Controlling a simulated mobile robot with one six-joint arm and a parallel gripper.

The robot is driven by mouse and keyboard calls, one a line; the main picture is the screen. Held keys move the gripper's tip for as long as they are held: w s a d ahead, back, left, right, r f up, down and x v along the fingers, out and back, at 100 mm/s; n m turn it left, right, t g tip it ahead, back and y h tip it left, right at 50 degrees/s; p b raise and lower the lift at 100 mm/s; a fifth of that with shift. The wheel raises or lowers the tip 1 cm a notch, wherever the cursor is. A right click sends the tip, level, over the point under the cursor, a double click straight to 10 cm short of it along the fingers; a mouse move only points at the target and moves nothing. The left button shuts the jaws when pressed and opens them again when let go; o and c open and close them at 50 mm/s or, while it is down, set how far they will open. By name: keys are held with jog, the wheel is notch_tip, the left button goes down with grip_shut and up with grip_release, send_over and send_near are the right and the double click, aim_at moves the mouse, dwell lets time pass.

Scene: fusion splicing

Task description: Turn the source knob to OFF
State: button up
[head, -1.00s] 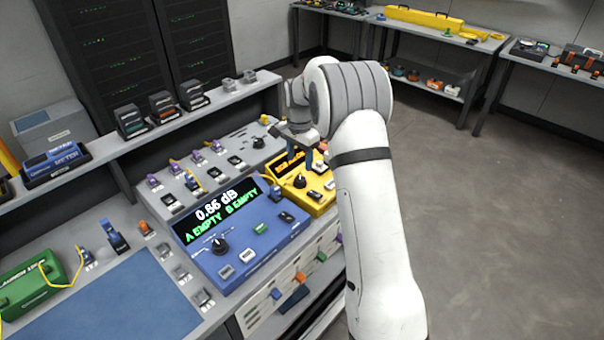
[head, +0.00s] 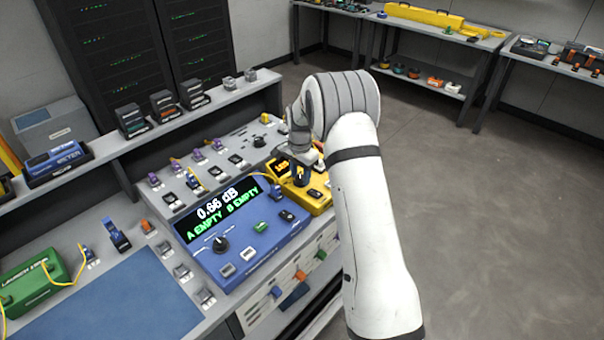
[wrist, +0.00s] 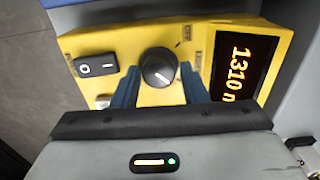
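The yellow source box (head: 318,207) stands on the bench, right of the blue meter. In the wrist view its black round knob (wrist: 158,67) is at the centre, with a small white mark on its lower right part. The OFF label (wrist: 187,35) is printed up and right of the knob. The lit display (wrist: 243,66) reads 1310 in orange. My gripper (wrist: 159,72) has its two blue fingers on either side of the knob, with a narrow gap showing at each side; it looks open. In the head view my gripper (head: 300,168) is over the box and partly hides its top.
A black rocker switch (wrist: 96,65) is left of the knob in the wrist view. The blue meter (head: 245,230), reading 0.66 dB, sits close beside the source. Small connectors and a yellow cable lie behind. Open floor (head: 480,220) is on the right.

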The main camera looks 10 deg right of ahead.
jog(key=c, duration=0.6)
jog(key=shift+d, duration=0.15)
